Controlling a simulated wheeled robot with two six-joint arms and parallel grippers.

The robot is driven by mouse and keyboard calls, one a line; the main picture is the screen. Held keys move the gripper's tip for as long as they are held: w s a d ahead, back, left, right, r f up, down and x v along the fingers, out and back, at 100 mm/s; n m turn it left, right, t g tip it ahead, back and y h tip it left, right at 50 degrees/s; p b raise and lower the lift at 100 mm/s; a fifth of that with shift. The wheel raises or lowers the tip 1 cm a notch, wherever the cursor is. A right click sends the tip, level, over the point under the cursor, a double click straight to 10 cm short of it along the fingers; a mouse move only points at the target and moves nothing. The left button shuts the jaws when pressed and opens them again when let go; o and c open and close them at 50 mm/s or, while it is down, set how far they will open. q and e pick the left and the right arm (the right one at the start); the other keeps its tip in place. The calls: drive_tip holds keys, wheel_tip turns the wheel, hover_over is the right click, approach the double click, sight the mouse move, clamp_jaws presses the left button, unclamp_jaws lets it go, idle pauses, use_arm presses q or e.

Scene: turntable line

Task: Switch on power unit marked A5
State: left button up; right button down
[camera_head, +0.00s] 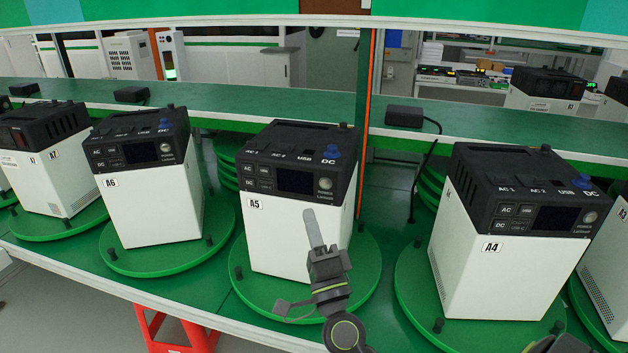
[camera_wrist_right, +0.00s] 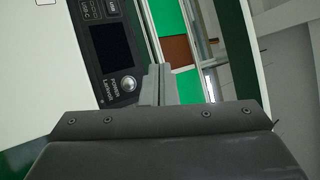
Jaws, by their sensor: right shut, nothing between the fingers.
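The power unit marked A5 (camera_head: 290,221) is a white box with a black top, upright on a round green turntable at the middle of the head view. Its front panel has a dark screen (camera_head: 296,182) and a round silver power button (camera_head: 325,184) to the right of it. My right gripper (camera_head: 312,222) is shut and empty in front of the unit's lower front, its tip pointing up below the button. In the right wrist view the panel appears turned on its side, with the power button (camera_wrist_right: 128,84) just left of my shut fingers (camera_wrist_right: 158,85). I see no contact.
Similar units A6 (camera_head: 150,210) and A7 (camera_head: 50,175) stand to the left, and A4 (camera_head: 492,262) stands to the right, each on a green turntable. Short dark pegs stick up from the turntable rims. A green shelf with black adapters (camera_head: 404,116) runs behind.

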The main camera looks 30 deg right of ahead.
drive_tip(key=shift+s, duration=0.15)
approach(319, 175)
drive_tip(key=x, duration=0.4)
drive_tip(key=shift+a+r, duration=0.3)
drive_tip(key=shift+a, duration=0.05)
idle(2.0)
drive_tip(key=shift+w+d, duration=0.3)
drive_tip(key=shift+w+d, duration=0.2)
drive_tip(key=shift+d, duration=0.05)
idle(0.6)
drive_tip(key=shift+a, duration=0.1)
drive_tip(key=shift+s+a+p, duration=0.4)
drive_tip(key=shift+s+a, duration=0.1)
